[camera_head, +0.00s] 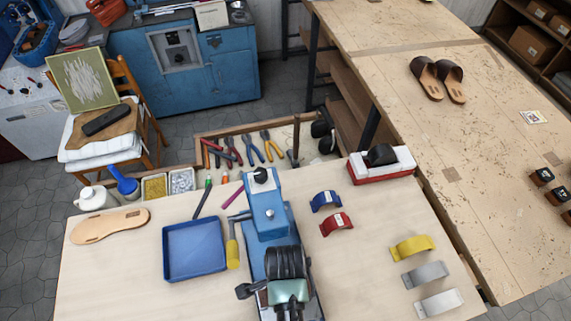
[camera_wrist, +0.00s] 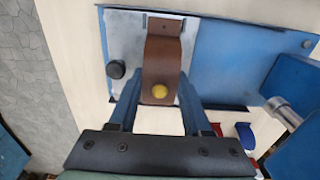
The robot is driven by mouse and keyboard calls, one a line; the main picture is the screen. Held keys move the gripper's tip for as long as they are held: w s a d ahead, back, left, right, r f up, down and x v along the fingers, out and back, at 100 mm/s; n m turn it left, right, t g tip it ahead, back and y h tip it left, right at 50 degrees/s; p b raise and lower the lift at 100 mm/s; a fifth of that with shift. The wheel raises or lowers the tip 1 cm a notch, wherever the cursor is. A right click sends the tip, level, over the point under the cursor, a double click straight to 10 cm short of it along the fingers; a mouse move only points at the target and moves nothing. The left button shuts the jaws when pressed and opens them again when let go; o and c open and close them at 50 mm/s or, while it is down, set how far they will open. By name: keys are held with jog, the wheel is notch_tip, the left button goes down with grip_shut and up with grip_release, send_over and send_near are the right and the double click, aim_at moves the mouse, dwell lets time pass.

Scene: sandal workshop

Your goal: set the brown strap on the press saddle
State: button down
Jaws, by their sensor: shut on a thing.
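The brown strap (camera_wrist: 162,55) is a curved band between the two blue fingers of my gripper (camera_wrist: 159,80) in the wrist view. My gripper is shut on it. The strap's far end, with a small dark slot, lies over a pale grey plate on the blue press (camera_wrist: 240,60). I cannot tell whether the strap touches the press, and I cannot make out the saddle. In the head view the blue press (camera_head: 267,212) stands mid-bench; my arm hides the strap and fingertips there.
A blue tray (camera_head: 194,250) and a tan sole (camera_head: 110,226) lie left of the press. Blue (camera_head: 325,201) and red (camera_head: 337,223) straps lie to its right, with yellow (camera_head: 413,248), grey and white straps farther right.

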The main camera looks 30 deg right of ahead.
jog(key=shift+f, duration=0.3)
dwell(0.4)
grip_release()
dwell(0.3)
notch_tip(320, 180, up, 5)
jog(key=p, duration=0.5)
jog(key=shift+r, duration=0.1)
jog(key=shift+r+p, duration=0.4)
jog(key=shift+r, duration=0.55)
